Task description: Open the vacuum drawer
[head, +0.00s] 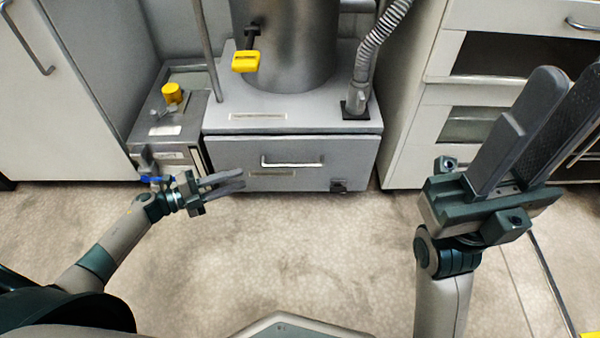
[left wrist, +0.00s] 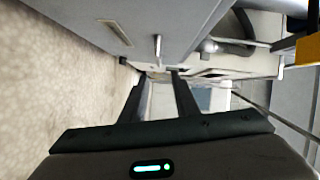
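The vacuum drawer (head: 227,158) is a wide grey front low in the machine's base, below the metal cylinder. Its silver bar handle (head: 291,163) is near the upper middle of the front. A thin dark gap runs along its top edge; I cannot tell whether it is slightly open. In the left wrist view the drawer front (left wrist: 150,18) and handle (left wrist: 157,46) show beyond the fingers. My left gripper (head: 243,180) is open and empty, left of the handle and apart from it. It also shows in the left wrist view (left wrist: 158,77). My right gripper (head: 574,80) is open, raised close to the camera.
A small grey unit with a yellow knob (head: 172,94) stands left of the drawer. A ribbed hose (head: 375,45) and a yellow-handled lever (head: 246,61) are above it. White cabinets (head: 405,140) flank the machine. The floor (head: 310,235) in front is clear.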

